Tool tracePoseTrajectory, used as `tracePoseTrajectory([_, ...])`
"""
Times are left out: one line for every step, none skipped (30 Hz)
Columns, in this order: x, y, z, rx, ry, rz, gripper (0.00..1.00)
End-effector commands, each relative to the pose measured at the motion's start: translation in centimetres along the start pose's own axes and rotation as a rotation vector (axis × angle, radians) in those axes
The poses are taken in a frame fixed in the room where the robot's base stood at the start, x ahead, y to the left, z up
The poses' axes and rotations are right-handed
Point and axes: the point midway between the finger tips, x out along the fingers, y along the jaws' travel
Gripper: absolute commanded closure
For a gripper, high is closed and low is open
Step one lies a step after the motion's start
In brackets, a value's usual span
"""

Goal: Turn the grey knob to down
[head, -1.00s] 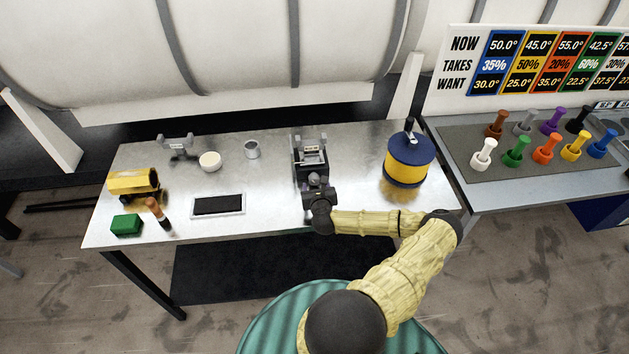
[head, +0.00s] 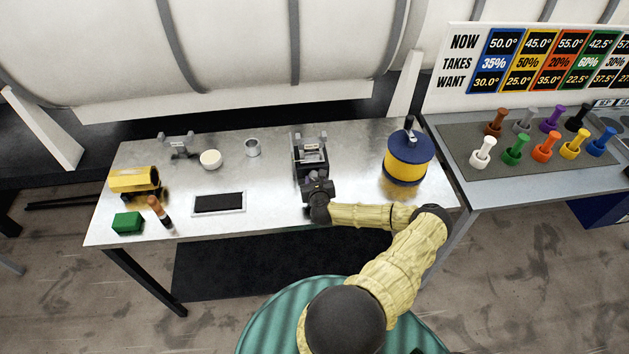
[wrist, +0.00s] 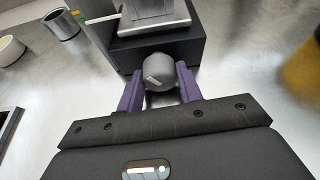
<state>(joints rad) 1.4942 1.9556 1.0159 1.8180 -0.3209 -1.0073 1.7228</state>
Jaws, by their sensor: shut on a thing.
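The grey knob (wrist: 160,76) is a round knob with a short white mark, on the near face of a dark box (wrist: 192,50) in the wrist view. The mark lies left of the knob's middle and runs at a slant. My gripper (wrist: 160,88) has its two purple fingers on either side of the knob and is shut on it. In the head view my gripper (head: 318,188) is at the near side of the dark box (head: 310,165), and the knob is hidden there.
A yellow and blue drum (head: 409,160) stands to the right on the table. A black-topped tray (head: 219,204), a white bowl (head: 210,160) and a metal cup (head: 253,148) are to the left. Coloured pegs stand on the right-hand bench (head: 460,165).

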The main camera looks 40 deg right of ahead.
Motion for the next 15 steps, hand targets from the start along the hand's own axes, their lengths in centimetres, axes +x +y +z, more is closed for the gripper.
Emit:
tracePoseTrajectory([0.01, 0.13, 0.0, -0.014, 0.0, -0.002, 0.87])
tracePoseTrajectory([0.02, 0.16, -0.02, -0.026, 0.0, -0.006, 0.87])
tracePoseTrajectory([0.03, 0.19, -0.03, -0.047, 0.0, -0.015, 0.87])
tracePoseTrajectory([0.04, 0.22, -0.03, -0.068, 0.001, -0.023, 0.87])
tracePoseTrajectory([0.05, 0.27, -0.02, -0.089, 0.001, -0.031, 0.87])
tracePoseTrajectory([0.06, 0.28, -0.03, -0.122, 0.002, -0.044, 0.87])
tracePoseTrajectory([0.06, 0.29, -0.05, -0.145, 0.003, -0.055, 0.87])
tracePoseTrajectory([0.05, 0.35, -0.07, -0.17, 0.004, -0.063, 0.87])
tracePoseTrajectory([0.05, 0.36, -0.07, -0.198, 0.005, -0.075, 0.87])
tracePoseTrajectory([0.04, 0.33, -0.05, -0.216, 0.005, -0.083, 0.87])
tracePoseTrajectory([0.03, 0.3, -0.02, -0.229, 0.006, -0.09, 0.87])
tracePoseTrajectory([0.02, 0.33, -0.01, -0.244, 0.007, -0.095, 0.87])
tracePoseTrajectory([0.01, 0.33, 0.0, -0.25, 0.007, -0.098, 0.87])
tracePoseTrajectory([0.0, 0.32, 0.01, -0.253, 0.007, -0.1, 0.87])
tracePoseTrajectory([-0.02, 0.3, 0.01, -0.254, 0.008, -0.101, 0.87])
